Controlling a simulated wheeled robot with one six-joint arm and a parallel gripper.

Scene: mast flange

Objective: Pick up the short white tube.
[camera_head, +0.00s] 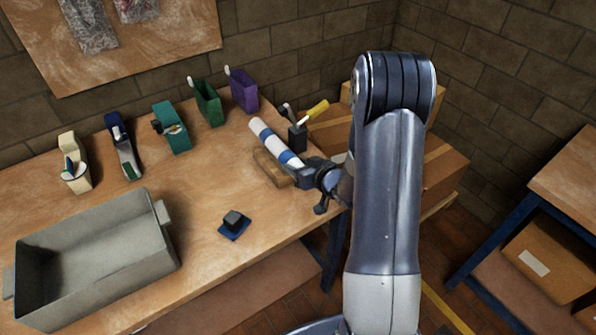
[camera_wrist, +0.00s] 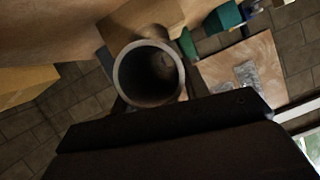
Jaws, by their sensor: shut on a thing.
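The short white tube (camera_head: 273,140), with blue bands, is tilted near the back right of the workbench, above or against a wooden block (camera_head: 268,168). My gripper (camera_head: 303,176) is at the tube's lower right end and shut on it; the fingertips are partly hidden. In the wrist view the tube's round open end (camera_wrist: 120,72) faces the camera, its inside dark. The dark gripper body (camera_wrist: 165,130) covers the lower part of that view. I cannot tell whether the tube touches the block.
A grey bin (camera_head: 165,250) stands at the front left of the workbench (camera_head: 200,200). A small dark blue item (camera_head: 234,224) lies mid-bench. Several coloured holders, such as a purple one (camera_head: 244,92), line the back. A black cup with tools (camera_head: 297,137) stands close behind the tube.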

